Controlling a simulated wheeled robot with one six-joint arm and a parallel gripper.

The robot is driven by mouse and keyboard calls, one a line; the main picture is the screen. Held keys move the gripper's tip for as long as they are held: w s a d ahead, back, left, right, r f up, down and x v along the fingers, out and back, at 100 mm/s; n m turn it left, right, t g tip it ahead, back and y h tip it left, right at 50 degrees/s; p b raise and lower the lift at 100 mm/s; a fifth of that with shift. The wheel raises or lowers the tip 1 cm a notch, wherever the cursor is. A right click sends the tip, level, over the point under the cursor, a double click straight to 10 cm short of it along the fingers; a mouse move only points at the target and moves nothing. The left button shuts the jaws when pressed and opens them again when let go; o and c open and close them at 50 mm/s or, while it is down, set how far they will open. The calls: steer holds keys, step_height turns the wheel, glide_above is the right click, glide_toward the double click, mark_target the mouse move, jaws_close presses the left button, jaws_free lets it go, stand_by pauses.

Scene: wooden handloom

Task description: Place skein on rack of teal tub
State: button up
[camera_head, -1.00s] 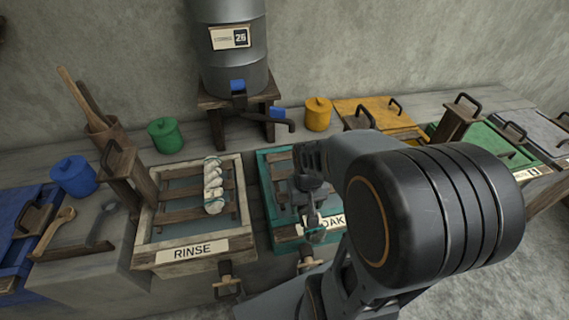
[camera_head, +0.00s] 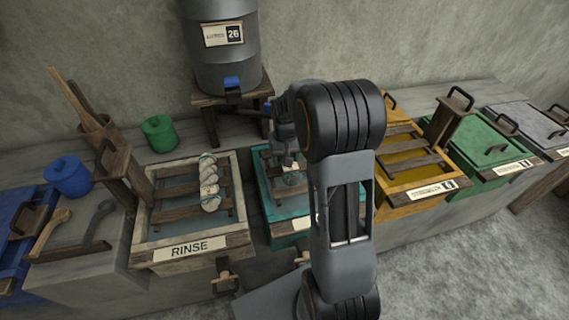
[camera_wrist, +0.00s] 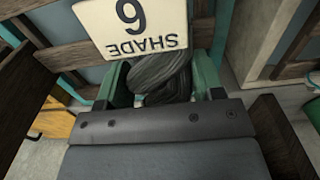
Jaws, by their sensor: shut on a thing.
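My gripper (camera_head: 288,162) is over the teal tub (camera_head: 281,228) in the head view, partly hidden by my own arm. In the wrist view my gripper (camera_wrist: 163,82) is shut on a dark grey skein (camera_wrist: 160,72), its green fingers on either side. A cream tag marked SHADE with one digit, seen upside down, covers part of the skein. The tub's wooden rack slats (camera_wrist: 75,55) show beyond it. In the head view I cannot tell whether the skein touches the rack.
A pale skein (camera_head: 209,182) lies on the rack of the RINSE tub (camera_head: 148,254) to the left. An orange slatted tub (camera_head: 428,197) and a green lidded tub (camera_head: 487,153) stand to the right. A grey barrel (camera_head: 226,60) on a wooden stand is behind.

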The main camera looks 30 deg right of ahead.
steer(key=shift+w+f, duration=0.15)
steer(key=shift+f, duration=1.6)
steer(key=shift+f, duration=0.2)
steer(key=o, duration=1.1)
steer(key=shift+r, duration=0.1)
